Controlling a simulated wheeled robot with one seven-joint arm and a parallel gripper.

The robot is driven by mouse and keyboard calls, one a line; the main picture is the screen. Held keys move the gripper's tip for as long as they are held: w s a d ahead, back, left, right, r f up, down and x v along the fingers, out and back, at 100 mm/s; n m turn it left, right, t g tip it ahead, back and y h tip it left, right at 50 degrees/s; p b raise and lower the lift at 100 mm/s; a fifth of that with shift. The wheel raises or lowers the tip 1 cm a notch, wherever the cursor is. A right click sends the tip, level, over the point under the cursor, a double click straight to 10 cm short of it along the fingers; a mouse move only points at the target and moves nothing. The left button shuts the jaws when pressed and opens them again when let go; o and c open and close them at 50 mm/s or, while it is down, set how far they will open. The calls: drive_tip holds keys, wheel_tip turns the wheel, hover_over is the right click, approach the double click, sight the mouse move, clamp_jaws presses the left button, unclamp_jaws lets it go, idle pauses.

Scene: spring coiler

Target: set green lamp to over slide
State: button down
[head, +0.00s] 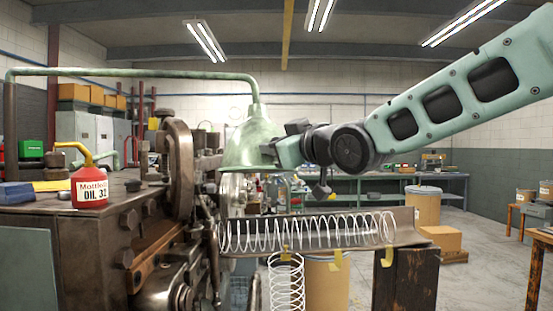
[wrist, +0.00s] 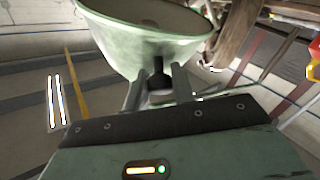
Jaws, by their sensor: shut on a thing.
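The green lamp (head: 254,140) has a bell-shaped shade on a long green arm pipe that runs across the top left of the head view. Its shade hangs just above the left end of the slide. My gripper (head: 280,152) reaches in from the right and is shut at the shade's right side. In the wrist view the shade (wrist: 150,40) fills the top middle, and the fingers of my gripper (wrist: 160,88) close on a dark part at its base. The slide (head: 405,228) is a metal trough holding a long coiled spring (head: 310,231).
The coiling machine (head: 130,220) stands at the left, with a red oil can (head: 88,188) on top. A second spring (head: 286,285) hangs below the slide before a tan drum (head: 328,285). A dark wooden post (head: 405,280) stands under the slide's right end. Open floor lies at the right.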

drive_tip(key=shift+s+a, duration=0.1)
drive_tip(key=c, duration=1.2)
unclamp_jaws()
drive_tip(key=p+v, duration=1)
drive_tip(key=v, duration=0.7)
drive_tip(key=shift+d, duration=0.25)
drive_tip(key=shift+s+f, duration=0.1)
drive_tip(key=shift+f, duration=0.1)
